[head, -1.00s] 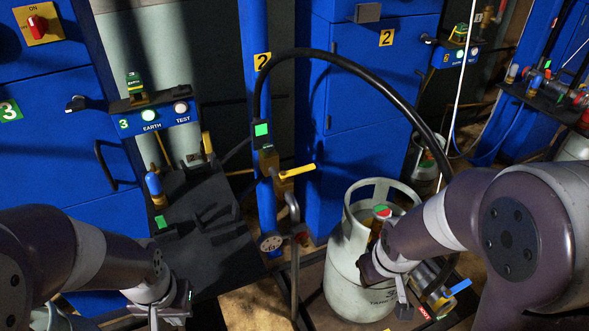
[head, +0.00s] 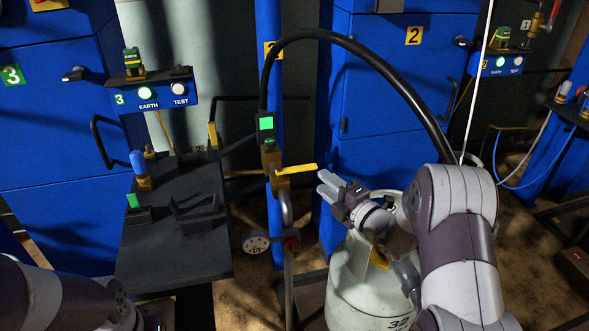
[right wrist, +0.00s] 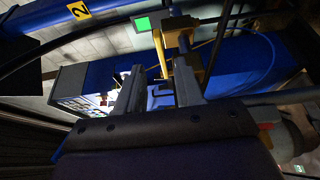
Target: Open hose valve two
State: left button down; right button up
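The hose valve (head: 270,160) is a brass body on the blue post marked 2, with a lit green indicator (head: 266,123) above it. Its yellow lever (head: 300,168) points sideways to the right in the head view. My right gripper (head: 322,182) is just right of and slightly below the lever's tip, fingers pointing toward it. In the right wrist view its fingers (right wrist: 158,88) stand apart with nothing gripped between them; the brass valve (right wrist: 180,28) lies beyond them. Only part of my left arm shows at lower left; its gripper is out of frame.
A black hose (head: 370,62) arches from the valve over to the right. A pale gas cylinder (head: 370,290) stands below my right arm. A black shelf (head: 180,245) is left of the post. A gauge (head: 256,242) hangs below the valve.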

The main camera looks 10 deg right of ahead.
aim_at(308, 170)
jog(key=b+x, duration=0.2)
jog(key=x, duration=0.7)
jog(key=shift+w+f, duration=0.15)
jog(key=shift+w, duration=0.1)
jog(key=shift+w+a, duration=0.2)
jog(key=shift+w, duration=0.25)
grip_shut()
